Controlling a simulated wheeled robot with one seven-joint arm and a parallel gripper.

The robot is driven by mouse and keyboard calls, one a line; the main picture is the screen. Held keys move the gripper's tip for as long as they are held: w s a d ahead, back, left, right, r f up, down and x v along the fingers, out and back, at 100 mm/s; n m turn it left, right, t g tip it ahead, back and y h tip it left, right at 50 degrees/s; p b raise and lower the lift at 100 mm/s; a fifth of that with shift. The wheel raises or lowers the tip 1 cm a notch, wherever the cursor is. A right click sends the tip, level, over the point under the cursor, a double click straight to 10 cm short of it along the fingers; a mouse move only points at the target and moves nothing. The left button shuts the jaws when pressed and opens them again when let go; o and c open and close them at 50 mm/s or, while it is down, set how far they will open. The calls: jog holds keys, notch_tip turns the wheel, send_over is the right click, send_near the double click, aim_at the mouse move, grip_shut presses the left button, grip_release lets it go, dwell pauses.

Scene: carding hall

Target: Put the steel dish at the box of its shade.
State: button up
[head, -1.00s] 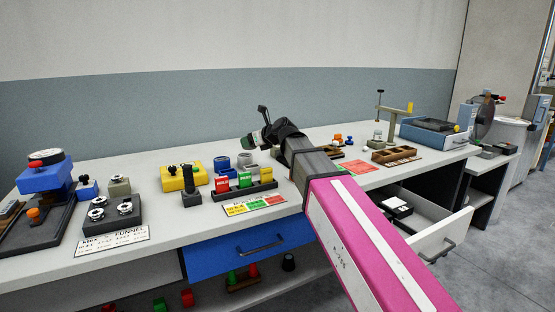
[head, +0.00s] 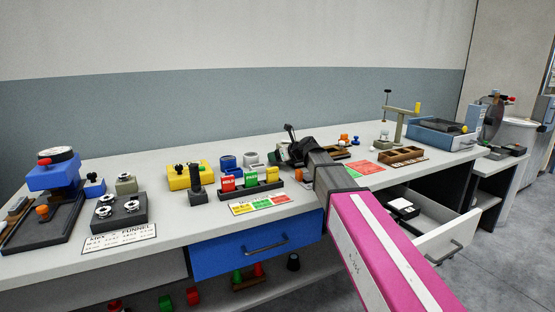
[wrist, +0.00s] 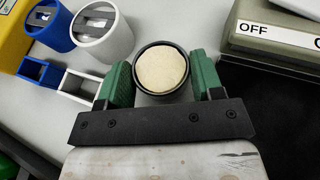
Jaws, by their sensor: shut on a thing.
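My gripper (wrist: 160,75) has green fingers shut on a round dark-rimmed dish (wrist: 162,69) with a pale cream filling. In the head view my gripper (head: 277,152) is above the back middle of the bench, and the dish cannot be made out there. I cannot tell from its dark rim whether it is steel. In the wrist view a small blue open box (wrist: 42,72) and a small white open box (wrist: 80,88) lie to the left of the gripper. A blue cup (wrist: 50,22) and a white cup (wrist: 101,34) stand behind them.
An olive-grey case (wrist: 275,38) marked OFF is close on the right in the wrist view. A rack with red, green and yellow-labelled blocks (head: 250,190) stands left of my arm. A wooden tray (head: 402,156) is at right. A white drawer (head: 440,238) stands open.

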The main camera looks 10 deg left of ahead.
jog(key=shift+f, duration=0.7)
jog(key=shift+f, duration=0.15)
jog(key=o, duration=1)
jog(key=shift+o, duration=0.2)
